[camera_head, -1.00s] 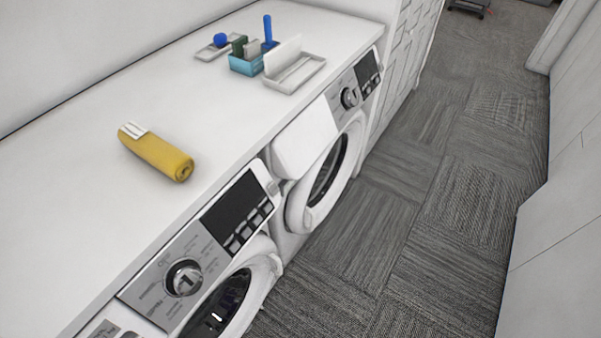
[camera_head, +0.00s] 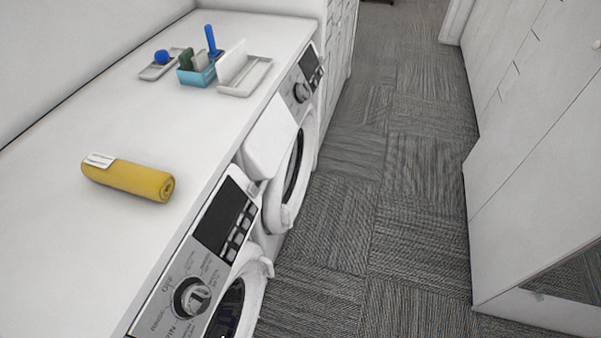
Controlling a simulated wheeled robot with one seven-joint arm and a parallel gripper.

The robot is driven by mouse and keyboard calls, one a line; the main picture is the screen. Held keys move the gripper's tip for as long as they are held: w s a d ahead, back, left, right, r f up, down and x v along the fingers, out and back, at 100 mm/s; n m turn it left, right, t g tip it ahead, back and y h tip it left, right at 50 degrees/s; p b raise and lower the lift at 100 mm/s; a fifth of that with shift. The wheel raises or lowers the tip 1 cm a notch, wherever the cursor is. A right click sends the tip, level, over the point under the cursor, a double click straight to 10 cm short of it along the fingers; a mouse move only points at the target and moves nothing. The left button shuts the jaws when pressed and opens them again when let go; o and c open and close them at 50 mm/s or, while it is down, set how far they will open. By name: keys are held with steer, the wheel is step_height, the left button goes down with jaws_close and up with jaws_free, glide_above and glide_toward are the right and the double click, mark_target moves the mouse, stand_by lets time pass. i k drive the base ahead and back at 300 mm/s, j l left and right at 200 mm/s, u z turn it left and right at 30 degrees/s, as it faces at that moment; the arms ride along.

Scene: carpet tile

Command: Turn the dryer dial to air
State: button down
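Two white front-loading machines stand side by side under the white counter. The near machine (camera_head: 232,202) has a silver panel with a dark display, several buttons and a round silver dial (camera_head: 192,298) ringed by printed labels too small to read surely. The far machine (camera_head: 268,140) has a similar panel with a smaller-looking dial (camera_head: 301,92). I cannot tell for certain which one is the dryer, nor which label either dial points at. My gripper is not in view.
A rolled yellow towel (camera_head: 128,179) lies on the counter (camera_head: 60,240). A blue caddy (camera_head: 196,76) and a white tray (camera_head: 244,88) stand at its far end. Carpeted floor (camera_head: 330,225) is clear along the machines. White cabinets (camera_head: 530,170) line the right side.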

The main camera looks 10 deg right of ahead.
mark_target(302, 91)
steer(key=i+l+z, duration=0.15)
steer(key=i, duration=0.5)
steer(key=i+l+z, duration=0.2)
steer(key=i, duration=0.5)
